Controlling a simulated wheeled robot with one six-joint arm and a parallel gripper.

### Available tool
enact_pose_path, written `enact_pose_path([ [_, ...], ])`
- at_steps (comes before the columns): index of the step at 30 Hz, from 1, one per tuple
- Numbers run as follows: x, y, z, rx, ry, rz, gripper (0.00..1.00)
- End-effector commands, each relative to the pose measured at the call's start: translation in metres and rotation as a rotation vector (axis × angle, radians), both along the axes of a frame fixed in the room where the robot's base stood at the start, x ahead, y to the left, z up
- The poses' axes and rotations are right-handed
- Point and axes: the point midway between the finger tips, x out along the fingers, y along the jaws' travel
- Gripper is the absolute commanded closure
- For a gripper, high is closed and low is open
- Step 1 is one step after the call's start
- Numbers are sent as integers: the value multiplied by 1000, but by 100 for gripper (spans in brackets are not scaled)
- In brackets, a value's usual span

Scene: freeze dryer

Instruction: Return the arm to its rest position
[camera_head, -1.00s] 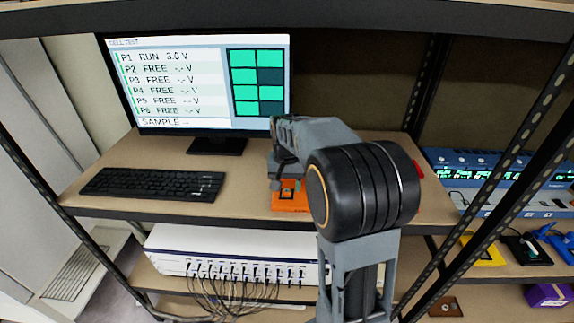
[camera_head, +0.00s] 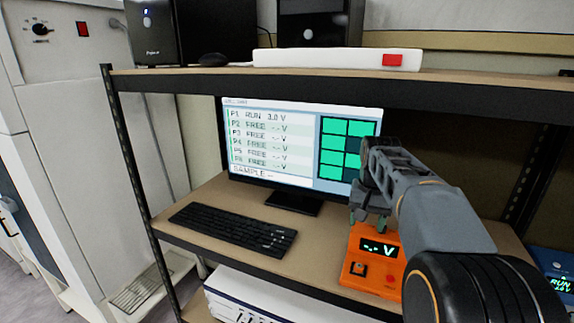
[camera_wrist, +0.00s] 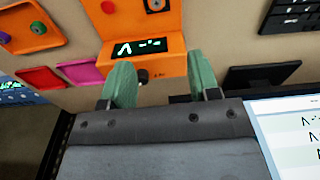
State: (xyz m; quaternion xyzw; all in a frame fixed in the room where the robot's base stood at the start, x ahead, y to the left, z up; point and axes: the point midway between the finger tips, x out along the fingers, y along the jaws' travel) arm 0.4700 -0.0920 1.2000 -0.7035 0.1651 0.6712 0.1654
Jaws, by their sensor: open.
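My gripper (camera_head: 363,213) hangs in front of the monitor's right side in the head view, above and slightly behind the orange meter. Its two green fingers stand apart in the wrist view (camera_wrist: 161,78), with nothing between them. My arm runs from the lower right corner up to the gripper. The orange meter (camera_head: 352,285) sits on the shelf and its display reads "-.- V". It also shows in the wrist view (camera_wrist: 170,67), beyond the fingertips and upside down.
The monitor (camera_head: 270,145) stands behind the gripper, with a black keyboard (camera_head: 235,230) at left front. An upper shelf (camera_head: 330,85) runs above. A black post (camera_head: 150,200) stands at left. A blue device (camera_head: 553,270) is at far right. Coloured trays (camera_wrist: 80,72) show in the wrist view.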

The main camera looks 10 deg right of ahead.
Motion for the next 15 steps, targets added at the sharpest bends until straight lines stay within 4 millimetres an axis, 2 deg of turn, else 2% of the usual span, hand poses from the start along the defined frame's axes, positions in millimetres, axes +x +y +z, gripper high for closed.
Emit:
enact_pose_path([
  [1,0,0,-17,-1,3,27,44],
  [5,-21,11,-48,-18,-41,121,44],
  [15,-127,68,-100,-78,-221,387,44],
])
